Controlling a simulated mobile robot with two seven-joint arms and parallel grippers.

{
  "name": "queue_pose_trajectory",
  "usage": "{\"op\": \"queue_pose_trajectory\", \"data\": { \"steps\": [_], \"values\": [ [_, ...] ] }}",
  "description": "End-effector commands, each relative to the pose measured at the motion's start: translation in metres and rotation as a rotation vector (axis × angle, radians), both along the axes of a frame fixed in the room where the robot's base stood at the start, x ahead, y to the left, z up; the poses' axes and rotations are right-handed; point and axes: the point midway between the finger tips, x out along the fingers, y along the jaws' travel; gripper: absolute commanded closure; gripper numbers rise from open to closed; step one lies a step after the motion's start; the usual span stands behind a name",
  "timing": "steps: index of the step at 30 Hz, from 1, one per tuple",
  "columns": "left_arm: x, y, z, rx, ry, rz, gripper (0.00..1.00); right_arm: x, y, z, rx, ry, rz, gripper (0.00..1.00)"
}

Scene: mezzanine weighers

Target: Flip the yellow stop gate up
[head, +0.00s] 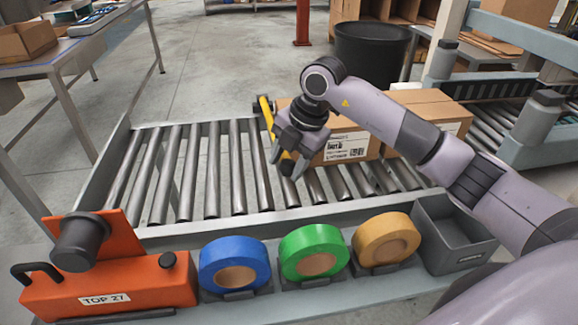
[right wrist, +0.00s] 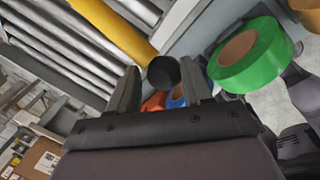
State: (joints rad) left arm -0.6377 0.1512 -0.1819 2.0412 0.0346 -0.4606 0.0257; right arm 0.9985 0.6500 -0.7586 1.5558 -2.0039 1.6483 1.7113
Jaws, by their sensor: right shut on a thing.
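The yellow stop gate (head: 265,106) shows as a bar at the far side of the roller conveyor, partly hidden behind my right gripper. In the right wrist view the yellow bar (right wrist: 112,25) runs from the upper left toward a round black knob (right wrist: 163,73). My right gripper (head: 284,163) is above the rollers with its fingers pointing down, and the knob sits between its fingers. It is shut on the knob. I cannot tell the exact tilt of the bar. My left gripper is in neither view.
Cardboard boxes (head: 345,143) stand on the rollers right of the gate, close behind my right arm. Blue (head: 234,252), green (head: 300,240) and orange tape rolls (head: 370,232), an orange tape dispenser (head: 130,285) and a grey bin (head: 470,259) line the near ledge. The left rollers (head: 200,165) are clear.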

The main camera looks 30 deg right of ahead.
Motion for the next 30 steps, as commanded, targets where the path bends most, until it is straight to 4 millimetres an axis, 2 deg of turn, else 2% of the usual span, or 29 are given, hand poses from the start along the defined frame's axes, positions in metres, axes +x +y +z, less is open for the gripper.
{"op": "queue_pose_trajectory", "data": {
  "steps": [1,7,15,21,30],
  "values": [
    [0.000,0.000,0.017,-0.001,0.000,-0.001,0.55,0.007,-0.005,0.025,-0.002,-0.017,-0.019,1.00],
    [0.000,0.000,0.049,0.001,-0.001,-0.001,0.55,0.023,-0.010,0.071,-0.003,-0.024,-0.024,1.00],
    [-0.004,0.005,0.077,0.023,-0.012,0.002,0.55,0.047,-0.017,0.130,-0.002,-0.026,-0.024,1.00],
    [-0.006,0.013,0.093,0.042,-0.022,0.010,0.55,0.065,-0.023,0.164,-0.003,-0.022,-0.023,1.00],
    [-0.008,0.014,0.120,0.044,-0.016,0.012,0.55,0.087,-0.030,0.195,-0.005,-0.019,-0.021,1.00]
  ]
}}
